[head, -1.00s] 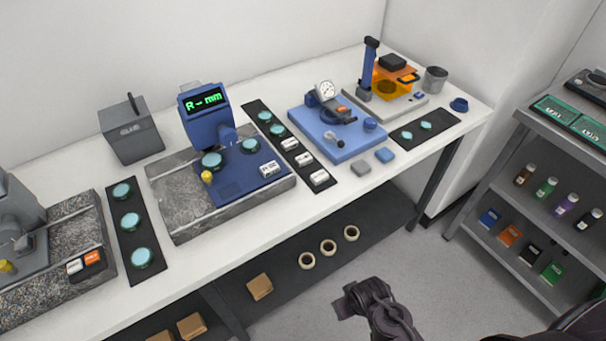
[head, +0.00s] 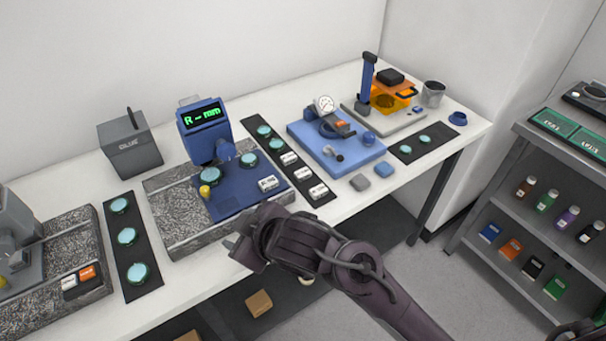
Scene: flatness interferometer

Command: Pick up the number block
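Small white blocks with dark markings sit in several places, and the markings are too small to read. One white block (head: 268,183) lies on the blue plate of the middle instrument. Three more, a back block (head: 289,158), a middle block (head: 303,174) and a front block (head: 318,192), lie on the black strip to its right. I cannot tell which one is the number block.
The blue display instrument (head: 204,130) stands on a granite base (head: 180,228). Teal discs (head: 138,273) lie on the left black strip. A blue base with a dial gauge (head: 362,150) stands right of the blocks. A grey shelf (head: 500,185) stands at right.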

